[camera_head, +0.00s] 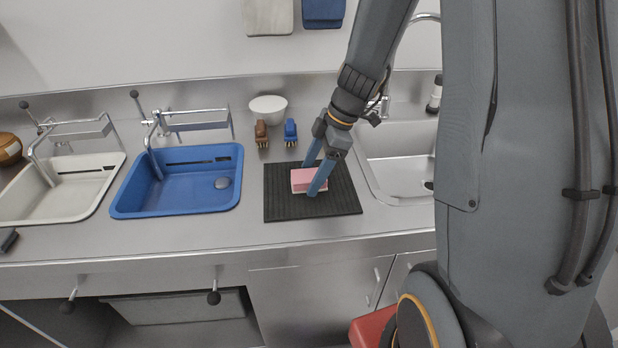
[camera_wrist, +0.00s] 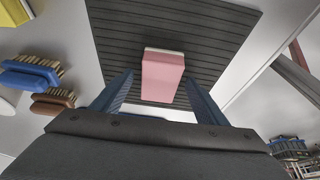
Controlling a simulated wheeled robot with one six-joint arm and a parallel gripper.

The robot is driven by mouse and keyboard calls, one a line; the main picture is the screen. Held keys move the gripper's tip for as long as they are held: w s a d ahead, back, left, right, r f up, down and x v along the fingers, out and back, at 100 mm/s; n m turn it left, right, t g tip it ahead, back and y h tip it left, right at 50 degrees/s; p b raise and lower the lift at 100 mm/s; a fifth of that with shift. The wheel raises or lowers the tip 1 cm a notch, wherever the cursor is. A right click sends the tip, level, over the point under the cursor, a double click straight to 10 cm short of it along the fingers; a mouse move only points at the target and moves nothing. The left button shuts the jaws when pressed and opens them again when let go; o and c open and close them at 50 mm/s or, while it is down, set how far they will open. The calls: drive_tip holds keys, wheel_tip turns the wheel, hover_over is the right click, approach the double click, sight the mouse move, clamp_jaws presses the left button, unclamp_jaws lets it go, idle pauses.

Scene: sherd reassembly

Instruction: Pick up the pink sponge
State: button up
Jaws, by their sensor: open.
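The pink sponge (camera_head: 303,180) lies on a black ribbed mat (camera_head: 284,206) on the steel counter. It is a block with a pale layer along one side. My gripper (camera_head: 317,179) is open and points down over the mat, with its blue fingers around the sponge in the head view. In the wrist view the sponge (camera_wrist: 163,76) shows between and beyond the two fingers (camera_wrist: 160,92), with a gap on each side. Part of the sponge is hidden behind a finger in the head view. I cannot tell whether a finger touches it.
A blue basin (camera_head: 190,206) and a white basin (camera_head: 58,208) are on the left. A steel sink (camera_head: 400,165) is right of the mat. A brown brush (camera_head: 261,133), a blue brush (camera_head: 290,131) and a white bowl (camera_head: 268,108) stand behind the mat.

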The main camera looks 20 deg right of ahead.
sight(312, 175)
drive_tip(key=shift+a+f, duration=0.1)
drive_tip(key=shift+f, duration=0.15)
drive_tip(key=c, duration=1.1)
drive_tip(key=shift+c, duration=0.2)
drive_tip(key=shift+r, duration=0.15)
wheel_tip(312, 175, up, 10)
drive_tip(key=b, duration=0.1)
drive_tip(key=shift+b, duration=0.3)
drive_tip(key=shift+o, duration=1.1)
drive_tip(key=shift+c, duration=0.5)
